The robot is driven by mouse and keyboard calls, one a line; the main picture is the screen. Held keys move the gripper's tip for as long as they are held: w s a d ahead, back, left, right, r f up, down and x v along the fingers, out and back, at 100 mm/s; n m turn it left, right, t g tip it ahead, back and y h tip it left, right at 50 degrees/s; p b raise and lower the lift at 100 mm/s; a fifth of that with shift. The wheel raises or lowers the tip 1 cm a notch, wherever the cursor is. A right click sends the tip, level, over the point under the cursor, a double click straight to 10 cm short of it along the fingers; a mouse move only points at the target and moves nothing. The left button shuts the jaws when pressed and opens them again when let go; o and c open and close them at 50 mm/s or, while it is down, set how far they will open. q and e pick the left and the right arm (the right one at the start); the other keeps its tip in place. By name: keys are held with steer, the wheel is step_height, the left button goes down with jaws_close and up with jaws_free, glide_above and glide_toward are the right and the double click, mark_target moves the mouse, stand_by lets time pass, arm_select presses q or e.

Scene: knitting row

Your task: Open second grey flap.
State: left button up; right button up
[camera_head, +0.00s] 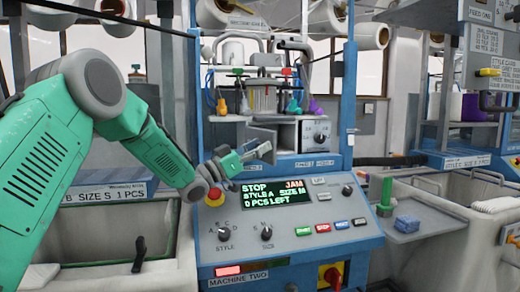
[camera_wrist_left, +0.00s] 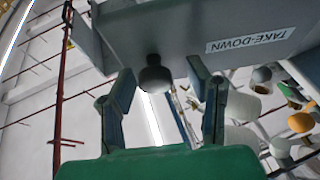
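A grey flap (camera_wrist_left: 240,28) labelled TAKE-DOWN spans the top of the left wrist view, with a dark round knob (camera_wrist_left: 155,72) under it. In the head view, a grey part with a slanted label (camera_head: 258,150) juts from the blue machine just beyond the gripper; it seems to be this flap. My left gripper (camera_head: 243,157) is in front of the machine, above its control panel. In the wrist view its two fingers (camera_wrist_left: 163,85) are apart, one on each side of the knob. Whether they touch it I cannot tell. My right gripper is not in view.
The control panel (camera_head: 290,215) of machine two is just below the gripper, with a red stop button (camera_head: 214,194) close to my wrist and a screen reading STOP, JAM. Yarn carriers (camera_head: 255,100) stand above. A grey tray (camera_head: 412,226) with a blue block is to the right.

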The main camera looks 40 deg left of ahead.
arm_select(q)
steer(key=shift+f, duration=0.1)
step_height(320, 180, up, 9)
steer(key=shift+f, duration=0.1)
steer(key=shift+a+r, duration=0.1)
steer(key=shift+r, duration=0.4)
